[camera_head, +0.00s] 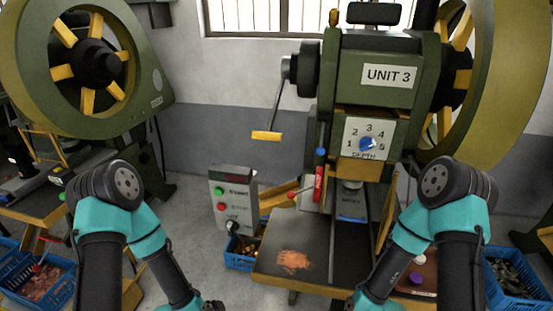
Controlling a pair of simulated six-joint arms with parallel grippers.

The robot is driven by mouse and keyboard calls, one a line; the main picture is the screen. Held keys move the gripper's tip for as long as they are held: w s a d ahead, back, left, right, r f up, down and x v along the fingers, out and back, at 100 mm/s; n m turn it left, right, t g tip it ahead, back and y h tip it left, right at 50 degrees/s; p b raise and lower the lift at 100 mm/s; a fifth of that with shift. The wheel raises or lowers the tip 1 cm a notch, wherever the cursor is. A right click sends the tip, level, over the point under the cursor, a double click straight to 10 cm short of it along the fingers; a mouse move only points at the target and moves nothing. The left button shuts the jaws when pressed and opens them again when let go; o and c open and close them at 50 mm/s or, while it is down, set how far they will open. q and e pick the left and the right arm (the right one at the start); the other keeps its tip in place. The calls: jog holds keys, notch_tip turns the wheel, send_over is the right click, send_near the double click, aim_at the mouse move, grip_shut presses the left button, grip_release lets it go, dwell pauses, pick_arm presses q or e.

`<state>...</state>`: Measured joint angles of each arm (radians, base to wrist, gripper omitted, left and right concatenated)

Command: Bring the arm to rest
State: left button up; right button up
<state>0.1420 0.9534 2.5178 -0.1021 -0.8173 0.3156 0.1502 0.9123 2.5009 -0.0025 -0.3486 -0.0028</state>
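My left arm (145,238) and my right arm (408,235), teal and black, rise from the bottom edge, bend at the elbow and reach back down toward the middle. Their lower ends are cut off by the bottom edge. Neither gripper's fingers show, so what they hold is hidden. Between the arms stands a green press (375,80) marked UNIT 3, with a dark work table (325,275) in front. A flat copper-coloured patch (293,260) is on the table; I cannot tell if it is a coil or a mark.
A control box (233,200) with green and red buttons stands left of the table. The press has a depth dial (367,144) and a yellow-handled lever (267,135). Blue crates stand at left (40,285), centre (238,262) and right (510,280). Another green press (150,85) is at left.

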pick_arm(q)
jog(key=s+m+g, duration=0.3)
jog(key=s+g, duration=0.2)
jog(key=s, duration=0.1)
jog(key=shift+s+a+f, duration=0.2)
jog(key=shift+s+f, duration=0.15)
jog(key=shift+f, duration=0.05)
